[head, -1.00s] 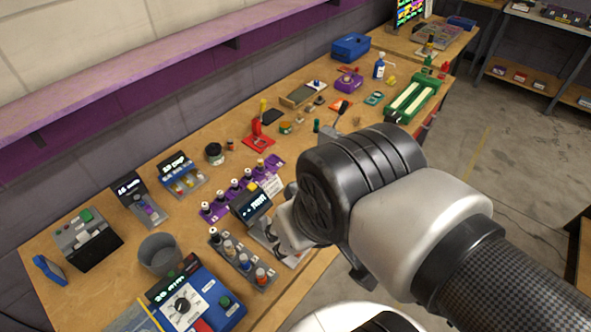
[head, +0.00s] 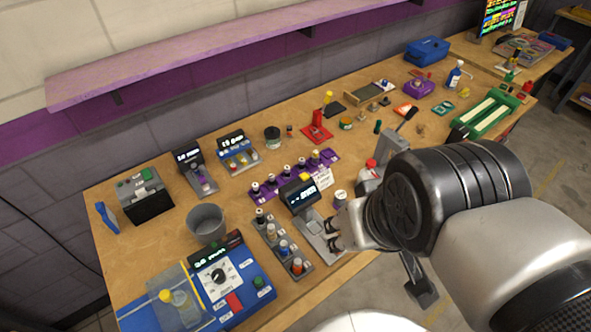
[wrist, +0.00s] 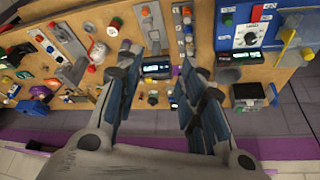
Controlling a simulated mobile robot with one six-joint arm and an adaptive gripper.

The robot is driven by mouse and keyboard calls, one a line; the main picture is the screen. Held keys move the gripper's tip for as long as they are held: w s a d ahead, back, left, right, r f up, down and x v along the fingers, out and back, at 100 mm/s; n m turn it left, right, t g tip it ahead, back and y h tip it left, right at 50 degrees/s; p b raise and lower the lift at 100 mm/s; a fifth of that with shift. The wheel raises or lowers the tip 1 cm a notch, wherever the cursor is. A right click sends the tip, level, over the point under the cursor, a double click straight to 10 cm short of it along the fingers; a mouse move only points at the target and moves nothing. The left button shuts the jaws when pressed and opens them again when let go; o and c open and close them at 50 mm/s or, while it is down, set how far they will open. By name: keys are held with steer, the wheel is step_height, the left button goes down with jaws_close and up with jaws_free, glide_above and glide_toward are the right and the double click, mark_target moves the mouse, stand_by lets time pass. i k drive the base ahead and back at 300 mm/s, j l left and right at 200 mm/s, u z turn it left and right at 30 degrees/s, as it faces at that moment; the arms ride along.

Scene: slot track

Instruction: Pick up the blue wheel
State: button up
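No blue part is plainly recognisable as a wheel at this size. A small blue piece (head: 284,247) stands in the grey slotted rack (head: 258,228), between a pale piece and an orange-red one. My gripper (head: 333,237) is right of this rack, above the bench near a small scale-like device with a display (head: 300,193). In the wrist view my gripper (wrist: 165,75) has its two fingers spread, with nothing between them. The grey rack (wrist: 178,14) also shows in the wrist view beyond the fingertips.
A purple rack (head: 268,187) with several dark-topped pieces stands behind the grey one. A grey cup (head: 206,222) and a blue control box (head: 250,268) with a dial are to the left. A purple shelf (head: 200,66) overhangs the back.

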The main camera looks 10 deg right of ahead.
mark_target(194, 166)
steer(key=k+j+z, duration=0.2)
steer(key=k+j, duration=0.4)
steer(key=j+z, duration=0.25)
steer(key=j, duration=0.3)
steer(key=j+z, duration=0.2)
steer(key=j, duration=0.35)
steer(key=j+z, duration=0.25)
steer(key=j, duration=0.25)
steer(key=k+j+z, duration=0.25)
steer(key=j, duration=0.3)
steer(key=j+z, duration=0.2)
steer(key=j, duration=0.3)
steer(key=i+j+z, duration=0.1)
steer(key=j, duration=0.35)
steer(key=i+j+z, duration=0.1)
steer(key=j, duration=0.4)
steer(key=i+j+z, duration=0.15)
steer(key=j, duration=0.35)
steer(key=i+j+z, duration=0.1)
steer(key=j, duration=0.4)
steer(key=i, duration=0.05)
